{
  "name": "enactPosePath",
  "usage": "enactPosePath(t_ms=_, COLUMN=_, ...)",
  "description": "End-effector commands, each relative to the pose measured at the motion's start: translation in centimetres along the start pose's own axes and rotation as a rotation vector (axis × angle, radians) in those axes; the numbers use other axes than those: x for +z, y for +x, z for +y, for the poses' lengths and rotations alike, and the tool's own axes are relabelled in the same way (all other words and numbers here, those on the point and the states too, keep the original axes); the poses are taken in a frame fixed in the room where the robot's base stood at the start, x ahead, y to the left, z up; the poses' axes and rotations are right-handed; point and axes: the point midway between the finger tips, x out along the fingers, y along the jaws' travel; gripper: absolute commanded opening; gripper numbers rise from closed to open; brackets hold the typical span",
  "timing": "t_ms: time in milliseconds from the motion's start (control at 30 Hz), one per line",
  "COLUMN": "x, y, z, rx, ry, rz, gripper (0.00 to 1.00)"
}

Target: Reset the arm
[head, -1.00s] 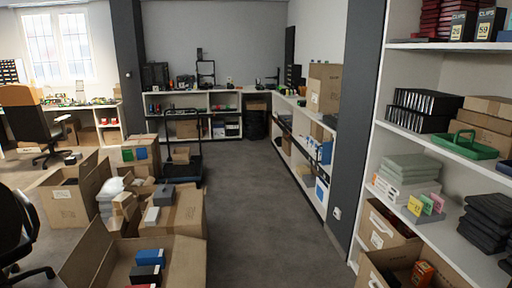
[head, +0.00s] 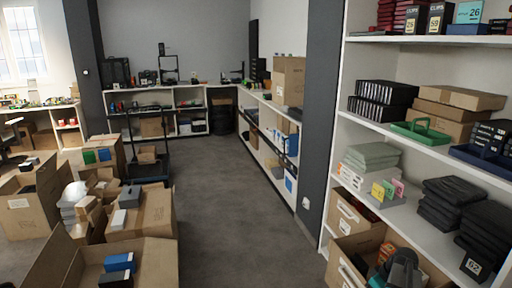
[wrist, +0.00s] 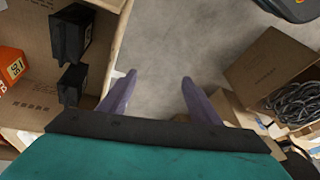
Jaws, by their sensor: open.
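My gripper (wrist: 160,88) shows in the wrist view, with its two purple fingers spread apart. Only grey floor (wrist: 165,50) shows between them, and nothing is held. An open carton (wrist: 35,65) with dark boxes (wrist: 70,38) and an orange box (wrist: 10,68) lies to the left of the fingers. Another carton with a coil of grey cable (wrist: 298,100) is to the right. In the head view my gripper cannot be clearly made out.
A white shelf unit (head: 345,120) fills the right side, with a green tray (head: 421,132) and black boxes on it. Open cartons (head: 140,262) crowd the left. A clear strip of grey floor (head: 225,215) runs between them to the back shelves.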

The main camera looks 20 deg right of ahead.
Motion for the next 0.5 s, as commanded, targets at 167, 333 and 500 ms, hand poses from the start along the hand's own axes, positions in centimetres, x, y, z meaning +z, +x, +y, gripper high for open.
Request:
enactPosePath(t_ms=167, x=-2.2, y=4.8, z=-5.0, rx=-0.074, ry=-0.075, rz=-0.046, gripper=0.57)
enactPosePath(t_ms=333, x=-3.4, y=9.0, z=-9.8, rx=-0.136, ry=-0.137, rz=-0.096, gripper=0.57)
enactPosePath(t_ms=500, x=-3.8, y=12.8, z=-14.8, rx=-0.192, ry=-0.186, rz=-0.154, gripper=0.57)
